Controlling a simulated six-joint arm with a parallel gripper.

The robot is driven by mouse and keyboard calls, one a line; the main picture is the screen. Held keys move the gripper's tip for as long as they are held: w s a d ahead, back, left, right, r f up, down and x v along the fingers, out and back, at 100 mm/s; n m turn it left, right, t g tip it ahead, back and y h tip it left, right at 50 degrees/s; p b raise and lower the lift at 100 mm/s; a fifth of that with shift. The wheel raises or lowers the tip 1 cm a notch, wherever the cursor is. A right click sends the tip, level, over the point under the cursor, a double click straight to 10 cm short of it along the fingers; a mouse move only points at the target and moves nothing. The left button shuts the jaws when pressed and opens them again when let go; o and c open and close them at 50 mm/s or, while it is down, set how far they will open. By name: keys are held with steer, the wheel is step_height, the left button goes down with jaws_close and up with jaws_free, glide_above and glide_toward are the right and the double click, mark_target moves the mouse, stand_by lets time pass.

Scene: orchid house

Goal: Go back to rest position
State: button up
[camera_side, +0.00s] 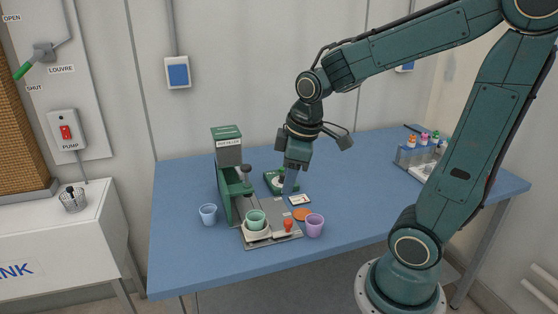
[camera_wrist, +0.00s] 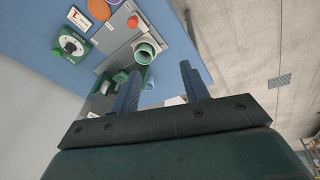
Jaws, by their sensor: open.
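My gripper (camera_side: 292,182) points down over the blue table (camera_side: 180,260), above and behind the grey plate of the green machine (camera_side: 225,180). In the wrist view its two fingers (camera_wrist: 160,85) stand apart with nothing held between them. In the side view the fingers overlap the area near a green box with a dial; I cannot tell the exact gap there. The dial box (camera_wrist: 83,27) also shows in the wrist view.
A mint cup (camera_side: 256,219) sits in a white holder on the plate (camera_side: 280,238). A blue cup (camera_side: 208,214) stands left, a purple cup (camera_side: 314,226) right, beside an orange disc (camera_side: 302,214). A bottle rack (camera_side: 420,155) stands at the right. The table's left end is clear.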

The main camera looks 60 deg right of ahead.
steer(key=s+a+r+m+t, duration=0.2)
steer(key=s+a+r+m, duration=0.2)
steer(key=s, duration=0.5)
steer(key=shift+a+r+t+y, duration=0.3)
steer(key=shift+a+r+t, duration=0.1)
steer(key=shift+a+r, duration=0.6)
